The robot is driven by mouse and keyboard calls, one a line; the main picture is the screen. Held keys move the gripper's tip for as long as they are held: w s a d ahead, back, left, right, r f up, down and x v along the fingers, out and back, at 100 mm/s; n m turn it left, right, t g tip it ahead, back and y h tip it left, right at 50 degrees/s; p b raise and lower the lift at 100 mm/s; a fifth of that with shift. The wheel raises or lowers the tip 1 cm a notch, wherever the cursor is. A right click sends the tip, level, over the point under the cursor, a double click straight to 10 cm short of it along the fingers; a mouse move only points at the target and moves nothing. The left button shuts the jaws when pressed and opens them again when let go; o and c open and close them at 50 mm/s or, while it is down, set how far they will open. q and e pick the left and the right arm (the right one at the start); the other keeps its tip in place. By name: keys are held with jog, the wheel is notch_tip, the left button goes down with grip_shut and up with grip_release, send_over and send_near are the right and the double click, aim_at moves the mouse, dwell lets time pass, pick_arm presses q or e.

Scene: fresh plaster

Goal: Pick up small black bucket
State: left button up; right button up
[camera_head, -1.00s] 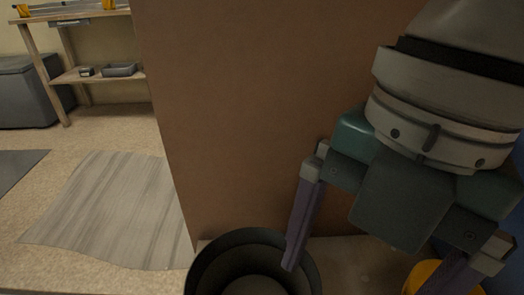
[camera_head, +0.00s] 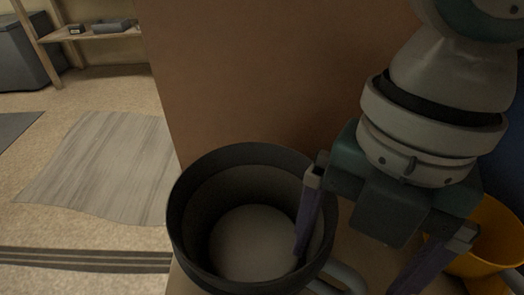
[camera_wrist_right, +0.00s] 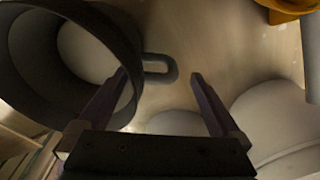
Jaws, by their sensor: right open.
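The small black bucket (camera_head: 187,235) stands upright and open at the bottom centre of the head view, with a pale inside bottom. Its loop handle (camera_head: 347,277) sticks out at the lower right. In the right wrist view the bucket (camera_wrist_right: 28,62) is at the upper left, with the handle (camera_wrist_right: 168,72) ahead of the jaws. My right gripper (camera_head: 348,272) is open and empty. One finger overlaps the bucket's right rim and opening; the other is right of the handle. I cannot tell whether the fingers touch the bucket. My left gripper is not in view.
A yellow container (camera_head: 492,232) stands close to the right of my right gripper. A tall brown panel (camera_head: 270,80) rises behind the bucket. A grey mat (camera_head: 100,165) lies on open floor at left. A wooden shelf (camera_head: 95,33) stands farther back.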

jog(key=shift+f, duration=0.35)
jog(key=shift+r, duration=0.15)
grip_shut()
dwell(0.4)
